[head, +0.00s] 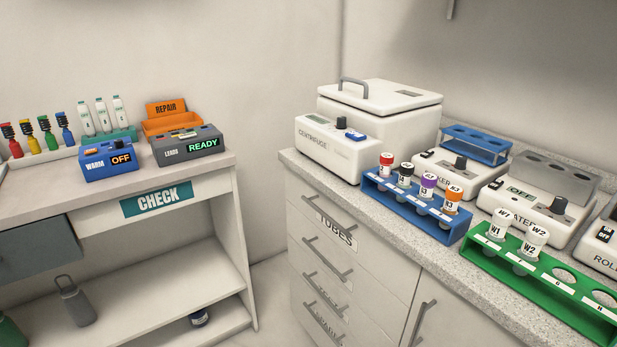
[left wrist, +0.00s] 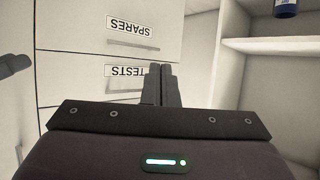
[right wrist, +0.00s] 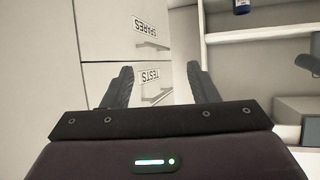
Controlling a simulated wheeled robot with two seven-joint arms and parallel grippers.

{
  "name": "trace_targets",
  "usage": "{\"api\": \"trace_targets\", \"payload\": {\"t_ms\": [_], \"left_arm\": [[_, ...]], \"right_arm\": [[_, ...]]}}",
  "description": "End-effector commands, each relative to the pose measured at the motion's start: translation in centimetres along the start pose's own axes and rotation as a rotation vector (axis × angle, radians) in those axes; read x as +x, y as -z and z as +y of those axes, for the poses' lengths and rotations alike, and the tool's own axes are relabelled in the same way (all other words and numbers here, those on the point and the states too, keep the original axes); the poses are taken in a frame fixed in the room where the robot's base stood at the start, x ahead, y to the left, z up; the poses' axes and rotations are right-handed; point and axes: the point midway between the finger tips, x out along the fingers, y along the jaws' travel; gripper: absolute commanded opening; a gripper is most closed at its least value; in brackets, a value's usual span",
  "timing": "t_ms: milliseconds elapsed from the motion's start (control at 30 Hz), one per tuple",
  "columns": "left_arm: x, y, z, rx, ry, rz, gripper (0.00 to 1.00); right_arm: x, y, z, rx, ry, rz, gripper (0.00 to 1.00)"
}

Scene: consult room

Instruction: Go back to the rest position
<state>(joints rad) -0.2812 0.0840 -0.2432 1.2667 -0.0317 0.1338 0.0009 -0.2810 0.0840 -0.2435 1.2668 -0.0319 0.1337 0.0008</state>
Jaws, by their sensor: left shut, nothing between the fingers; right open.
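My left gripper (left wrist: 161,84) shows in the left wrist view with its two fingers together and nothing between them. My right gripper (right wrist: 160,85) shows in the right wrist view with its fingers spread apart and empty. Both grippers are in front of the white drawers, whose labels read SPARES (left wrist: 130,27) and TESTS (right wrist: 155,76). Neither gripper shows in the head view.
A centrifuge (head: 335,147), a blue rack (head: 409,205) of capped tubes and a green rack (head: 560,291) with W1 and W2 stand on the right counter. The CHECK bench (head: 50,200) is at left. Open floor (head: 270,285) shows between them.

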Motion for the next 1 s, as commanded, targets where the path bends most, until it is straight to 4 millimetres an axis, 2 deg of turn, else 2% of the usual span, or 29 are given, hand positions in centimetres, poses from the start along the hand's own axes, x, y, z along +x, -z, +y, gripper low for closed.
{"api": "trace_targets", "payload": {"t_ms": [33, 100, 167, 200, 300, 400, 500, 600, 667, 1000], "left_arm": [[-2.4, -2.5, -0.3, -0.004, 0.008, -0.124, 0.00], [-5.1, -7.2, -0.6, -0.010, 0.019, -0.282, 0.00], [-8.0, -10.9, -0.8, -0.015, 0.028, -0.412, 0.00], [-10.1, -13.2, -0.9, -0.019, 0.034, -0.495, 0.00], [-15.6, -17.9, -1.0, -0.028, 0.045, -0.686, 0.00], [-20.6, -21.3, -1.0, -0.035, 0.052, -0.836, 0.00], [-24.3, -23.4, -0.9, -0.041, 0.057, -0.940, 0.00], [-26.4, -24.6, -0.8, -0.044, 0.059, -0.998, 0.00], [-26.9, -24.9, -0.8, -0.045, 0.060, -1.014, 0.00], [-27.0, -25.0, -0.8, -0.045, 0.060, -1.016, 0.00]], "right_arm": [[-2.4, -2.5, 0.3, 0.004, -0.009, -0.124, 0.54], [-5.1, -7.2, 0.6, 0.010, -0.020, -0.282, 0.54], [-8.0, -10.9, 0.8, 0.015, -0.029, -0.412, 0.54], [-10.1, -13.2, 0.9, 0.019, -0.034, -0.495, 0.54], [-15.6, -17.9, 1.0, 0.028, -0.044, -0.686, 0.54], [-20.6, -21.3, 0.9, 0.035, -0.052, -0.836, 0.54], [-24.3, -23.4, 0.9, 0.041, -0.057, -0.940, 0.54], [-26.4, -24.6, 0.8, 0.045, -0.060, -0.997, 0.54], [-27.0, -24.9, 0.8, 0.045, -0.061, -1.014, 0.54], [-27.0, -25.0, 0.8, 0.046, -0.061, -1.016, 0.54]]}}
